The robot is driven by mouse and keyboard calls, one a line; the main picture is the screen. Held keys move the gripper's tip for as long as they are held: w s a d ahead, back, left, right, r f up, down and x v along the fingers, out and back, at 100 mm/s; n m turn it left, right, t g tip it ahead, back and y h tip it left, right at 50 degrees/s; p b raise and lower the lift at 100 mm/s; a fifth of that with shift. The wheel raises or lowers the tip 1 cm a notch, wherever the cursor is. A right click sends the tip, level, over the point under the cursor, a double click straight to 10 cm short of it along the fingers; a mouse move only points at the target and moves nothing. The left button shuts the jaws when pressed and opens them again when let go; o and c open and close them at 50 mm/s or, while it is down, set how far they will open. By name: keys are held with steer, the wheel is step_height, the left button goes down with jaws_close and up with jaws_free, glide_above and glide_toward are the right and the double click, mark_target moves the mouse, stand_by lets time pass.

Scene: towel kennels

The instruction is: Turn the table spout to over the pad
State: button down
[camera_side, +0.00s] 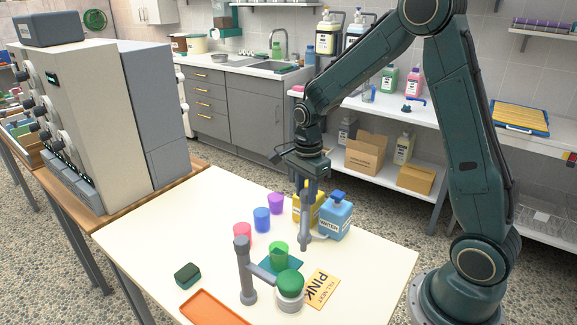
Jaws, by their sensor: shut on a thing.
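My gripper (306,191) points straight down over the table, shut on the top of a grey upright post (304,232). A pale side arm from this post seems to reach right towards the blue bottle. I take this post to be the table spout, though another grey post (245,270) with a side arm stands at the front. The teal pad (267,264) lies between the two posts, with a green cup (279,257) on it. My fingertips partly hide the held post's top.
Pink (242,233), blue (262,219) and purple (276,203) cups stand to the left. A green-domed grey cylinder (290,290), a card (323,289), a sponge (187,275) and an orange tray (212,309) lie nearer.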

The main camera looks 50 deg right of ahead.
steer(key=m, duration=0.6)
stand_by(0.5)
steer(key=c, duration=1.1)
jaws_free()
steer(key=shift+r, duration=0.1)
step_height(320, 180, up, 14)
steer(key=shift+f, duration=0.15)
